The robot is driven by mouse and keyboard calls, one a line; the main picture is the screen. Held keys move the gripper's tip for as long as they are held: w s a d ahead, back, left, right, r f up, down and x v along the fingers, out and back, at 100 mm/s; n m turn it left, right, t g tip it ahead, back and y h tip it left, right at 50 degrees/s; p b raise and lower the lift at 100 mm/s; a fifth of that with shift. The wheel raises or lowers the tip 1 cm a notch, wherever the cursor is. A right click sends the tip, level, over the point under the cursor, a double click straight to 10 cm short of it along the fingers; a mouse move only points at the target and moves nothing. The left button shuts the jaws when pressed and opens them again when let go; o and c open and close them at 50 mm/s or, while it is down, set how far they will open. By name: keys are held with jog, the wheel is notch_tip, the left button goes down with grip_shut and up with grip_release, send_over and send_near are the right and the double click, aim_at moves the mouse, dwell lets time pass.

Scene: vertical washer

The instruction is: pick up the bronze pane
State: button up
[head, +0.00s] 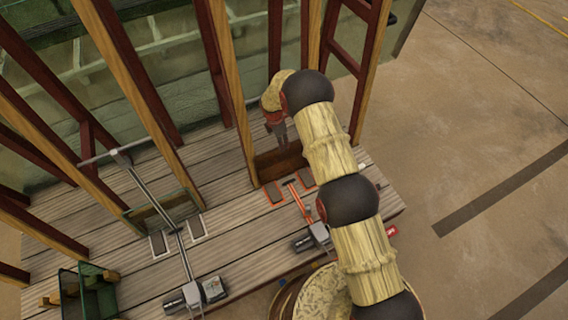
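The bronze pane (277,165) is a dark reddish-brown panel standing low at the edge of the plank deck, between two tall wooden posts. My gripper (281,140) points down at the pane's upper edge, with its grey fingers overlapping the pane in the head view. The fingers are small and partly hidden by my arm. I cannot tell whether they touch the pane or are closed on it.
Tall wooden posts (232,85) stand close on both sides of my gripper. An orange-framed fixture (298,196) lies in front of the pane. A greenish pane (160,215) stands at left on the plank deck (235,215). A green crate (95,290) sits lower left. Open floor (480,130) lies right.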

notch_tip(320, 180, down, 2)
jog(key=shift+d+f, duration=0.15)
jog(key=shift+f, duration=0.05)
jog(key=shift+c, duration=0.3)
grip_shut()
dwell(0.8)
jog(key=shift+w+r, duration=0.2)
